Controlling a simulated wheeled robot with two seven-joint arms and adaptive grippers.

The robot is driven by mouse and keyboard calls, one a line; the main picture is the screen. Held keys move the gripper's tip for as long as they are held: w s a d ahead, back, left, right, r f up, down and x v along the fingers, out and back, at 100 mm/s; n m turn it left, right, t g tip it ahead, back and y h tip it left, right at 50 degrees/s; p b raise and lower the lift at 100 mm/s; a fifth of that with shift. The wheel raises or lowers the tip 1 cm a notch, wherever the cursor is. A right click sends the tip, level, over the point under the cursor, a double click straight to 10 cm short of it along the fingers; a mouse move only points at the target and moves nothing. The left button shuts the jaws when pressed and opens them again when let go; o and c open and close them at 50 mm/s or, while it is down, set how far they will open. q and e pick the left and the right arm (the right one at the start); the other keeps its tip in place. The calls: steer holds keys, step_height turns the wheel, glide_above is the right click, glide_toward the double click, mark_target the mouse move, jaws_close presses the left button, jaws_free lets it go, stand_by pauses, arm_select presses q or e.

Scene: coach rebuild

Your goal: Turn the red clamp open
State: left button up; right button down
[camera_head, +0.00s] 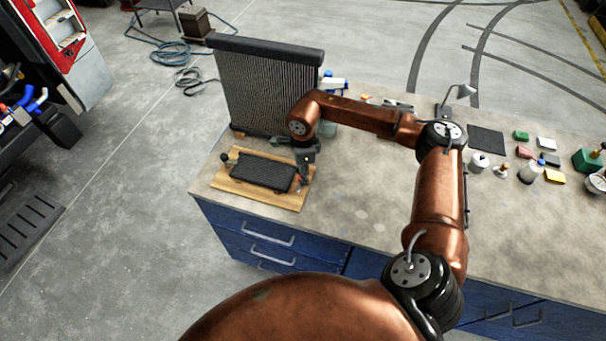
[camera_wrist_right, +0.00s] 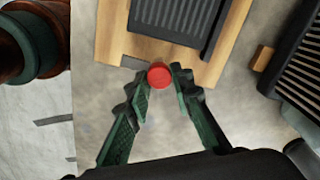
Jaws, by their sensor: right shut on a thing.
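The red clamp (camera_wrist_right: 159,75) shows in the right wrist view as a round red knob at the edge of a light wooden board (camera_wrist_right: 112,38). My right gripper (camera_wrist_right: 158,77) has its green fingers on both sides of the knob and is shut on it. In the head view the right gripper (camera_head: 303,178) points down at the right end of the wooden board (camera_head: 262,197), which lies on the workbench. The clamp is mostly hidden there. A dark ribbed block (camera_head: 262,174) lies on the board. My left gripper is not in view.
A tall finned radiator (camera_head: 262,88) stands on the bench behind the board. A lamp (camera_head: 462,92) and several small items, including a green box (camera_head: 586,160), stand to the right. The bench top (camera_head: 350,215) in front of my right arm is clear.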

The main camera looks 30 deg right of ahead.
steer(key=c, duration=1.7)
jaws_free()
steer(key=shift+r, duration=0.1)
step_height(320, 180, up, 12)
steer(key=shift+f, duration=0.1)
